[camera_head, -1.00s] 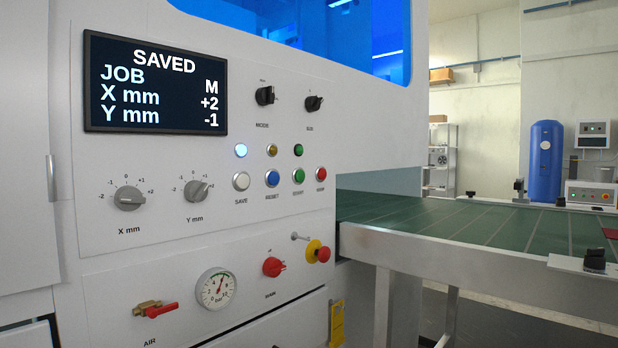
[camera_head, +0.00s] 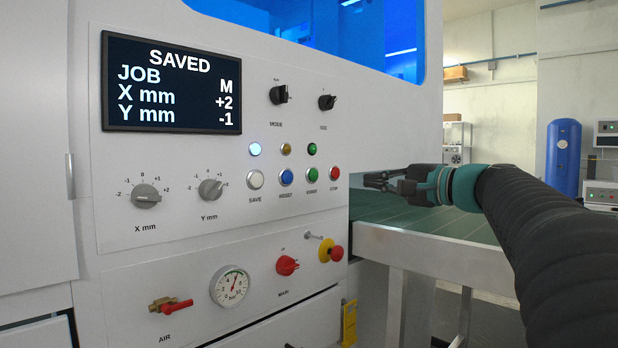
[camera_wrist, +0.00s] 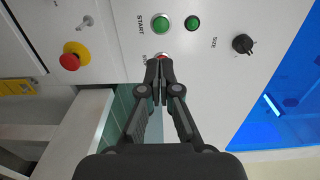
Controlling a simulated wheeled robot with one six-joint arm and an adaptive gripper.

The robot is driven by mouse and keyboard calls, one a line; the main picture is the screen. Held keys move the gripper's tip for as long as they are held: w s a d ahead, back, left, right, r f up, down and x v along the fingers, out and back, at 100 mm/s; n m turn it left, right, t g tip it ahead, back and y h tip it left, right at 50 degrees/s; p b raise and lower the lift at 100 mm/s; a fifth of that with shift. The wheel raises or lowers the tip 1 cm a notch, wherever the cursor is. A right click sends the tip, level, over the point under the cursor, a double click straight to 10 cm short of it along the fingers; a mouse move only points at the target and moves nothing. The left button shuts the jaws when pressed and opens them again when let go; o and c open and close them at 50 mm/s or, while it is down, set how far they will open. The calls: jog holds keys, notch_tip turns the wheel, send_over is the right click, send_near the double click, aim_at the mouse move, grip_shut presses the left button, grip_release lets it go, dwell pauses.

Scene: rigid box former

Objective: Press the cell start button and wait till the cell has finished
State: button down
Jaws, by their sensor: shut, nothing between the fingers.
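The green START button (camera_head: 311,174) sits in the button row on the white panel. It shows in the wrist view (camera_wrist: 160,23) with its START label, beyond my fingertips. My gripper (camera_head: 368,181) is shut and empty, to the right of the button row and apart from START. In the wrist view my fingertips (camera_wrist: 160,66) partly cover the red STOP button (camera_wrist: 161,55); I cannot tell whether they touch it. The green lamp (camera_head: 312,149) above START looks dark. The screen (camera_head: 172,84) reads SAVED, JOB M, X +2, Y -1.
White SAVE (camera_head: 255,179) and blue RESET (camera_head: 286,177) buttons are left of START. The lamp above SAVE (camera_head: 254,149) is lit. A red emergency stop (camera_head: 335,253) on yellow sticks out below. The green conveyor (camera_head: 440,222) with its metal frame lies right, beneath my arm.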

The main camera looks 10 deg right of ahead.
aim_at(315, 175)
jog(key=shift+w+r, duration=0.1)
dwell(0.3)
jog(key=p+x, duration=0.2)
jog(key=x, duration=1.1)
jog(key=shift+w+a, duration=0.3)
jog(key=shift+w, duration=0.05)
